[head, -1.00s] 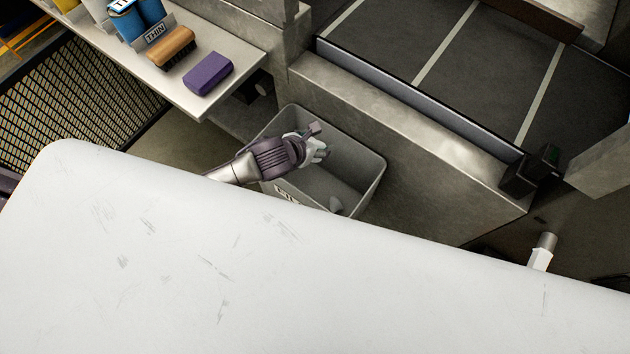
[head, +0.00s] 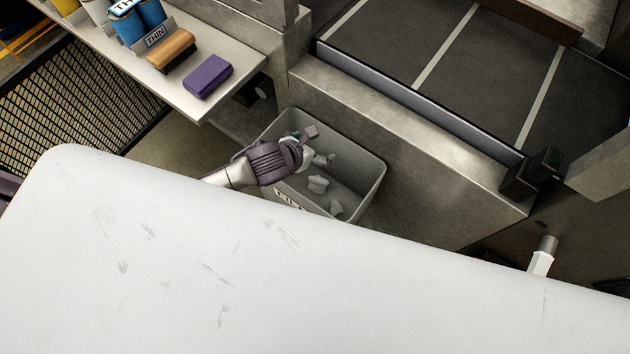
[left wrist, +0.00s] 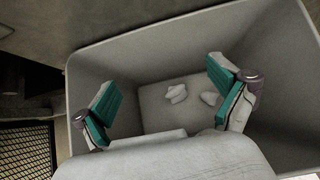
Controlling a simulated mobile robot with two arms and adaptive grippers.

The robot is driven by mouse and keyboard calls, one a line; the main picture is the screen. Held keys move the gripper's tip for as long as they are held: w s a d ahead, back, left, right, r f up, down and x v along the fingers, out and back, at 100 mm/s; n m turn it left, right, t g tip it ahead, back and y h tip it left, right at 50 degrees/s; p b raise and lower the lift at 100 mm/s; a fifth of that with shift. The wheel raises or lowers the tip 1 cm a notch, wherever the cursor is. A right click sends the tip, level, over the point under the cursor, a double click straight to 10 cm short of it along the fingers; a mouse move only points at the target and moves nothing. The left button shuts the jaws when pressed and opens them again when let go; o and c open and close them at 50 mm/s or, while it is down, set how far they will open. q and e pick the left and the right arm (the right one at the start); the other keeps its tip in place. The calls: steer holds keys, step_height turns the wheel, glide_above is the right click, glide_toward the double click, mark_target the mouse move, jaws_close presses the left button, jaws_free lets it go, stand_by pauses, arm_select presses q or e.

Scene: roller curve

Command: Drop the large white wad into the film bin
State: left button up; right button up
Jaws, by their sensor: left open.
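The film bin (head: 371,180) is a grey open box on the floor, with a partly hidden label on its near side. The large white wad (head: 318,184) lies on the bin floor, apart from my gripper. It also shows in the left wrist view (left wrist: 176,93). A smaller white wad (head: 336,208) lies beside it and shows in the left wrist view (left wrist: 211,98). My left gripper (head: 316,147) is over the bin, open and empty. In the left wrist view its teal-padded fingers (left wrist: 162,78) are spread wide above the bin floor. My right gripper is not in view.
A shelf (head: 183,100) at upper left holds a purple block (head: 208,76), a wooden brush (head: 171,51) and blue rolls. A stone-like wall (head: 410,130) with a dark-topped conveyor borders the bin's far side. A mesh panel (head: 80,95) stands at left.

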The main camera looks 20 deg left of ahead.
arm_select(q)
steer(key=v, duration=1)
steer(key=shift+s+r, duration=0.25)
